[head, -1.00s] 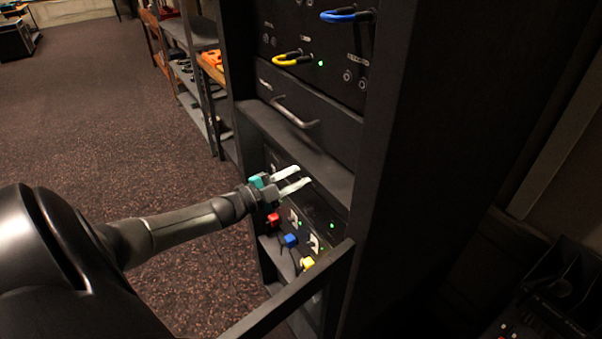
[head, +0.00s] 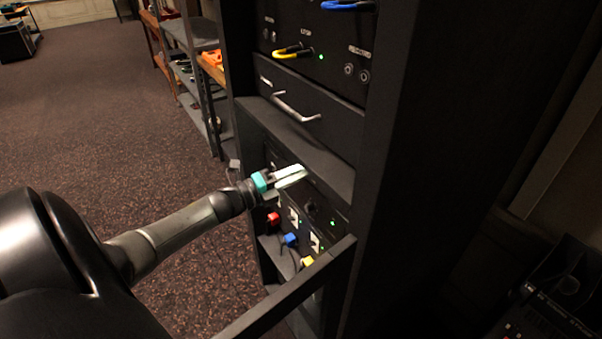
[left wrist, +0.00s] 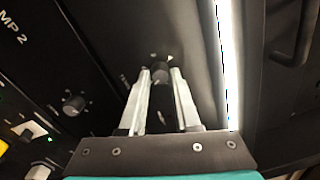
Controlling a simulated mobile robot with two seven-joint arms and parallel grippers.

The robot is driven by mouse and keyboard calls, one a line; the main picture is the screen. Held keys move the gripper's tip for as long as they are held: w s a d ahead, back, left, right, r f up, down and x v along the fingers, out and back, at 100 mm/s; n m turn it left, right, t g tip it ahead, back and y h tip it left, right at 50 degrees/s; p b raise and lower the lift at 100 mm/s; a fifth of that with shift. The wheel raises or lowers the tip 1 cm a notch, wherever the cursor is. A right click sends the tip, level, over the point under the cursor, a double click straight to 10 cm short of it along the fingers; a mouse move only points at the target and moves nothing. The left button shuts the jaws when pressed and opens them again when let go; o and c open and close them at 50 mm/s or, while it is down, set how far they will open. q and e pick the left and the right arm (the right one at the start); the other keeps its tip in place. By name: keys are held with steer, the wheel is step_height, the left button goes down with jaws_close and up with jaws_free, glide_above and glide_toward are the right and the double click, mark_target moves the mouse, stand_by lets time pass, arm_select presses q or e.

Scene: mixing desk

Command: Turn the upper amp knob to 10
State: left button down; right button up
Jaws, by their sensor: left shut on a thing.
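My left gripper (head: 303,171) reaches from the left to the upper part of the black amp panel (head: 284,160). In the left wrist view its two pale fingers (left wrist: 161,78) are shut on a small dark knob (left wrist: 160,72), one finger on each side. Marks show around this knob, but its setting is too small to read. A second black knob (left wrist: 74,104) sits apart on the panel, near the partly visible "MP 2" lettering. In the head view the fingers hide the gripped knob. My right gripper is not in view.
Below the gripper, the rack holds red (head: 272,218), blue (head: 290,239) and yellow (head: 307,261) plugs or switches. A shelf edge (head: 325,172) and a drawer with a metal handle (head: 296,107) lie just above. A dark bar (head: 290,292) crosses in front, low down.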

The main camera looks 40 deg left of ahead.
arm_select(q)
steer(key=shift+m, duration=0.4)
steer(key=c, duration=0.6)
jaws_free()
steer(key=v, duration=1.5)
steer(key=shift+s+a+r, duration=0.1)
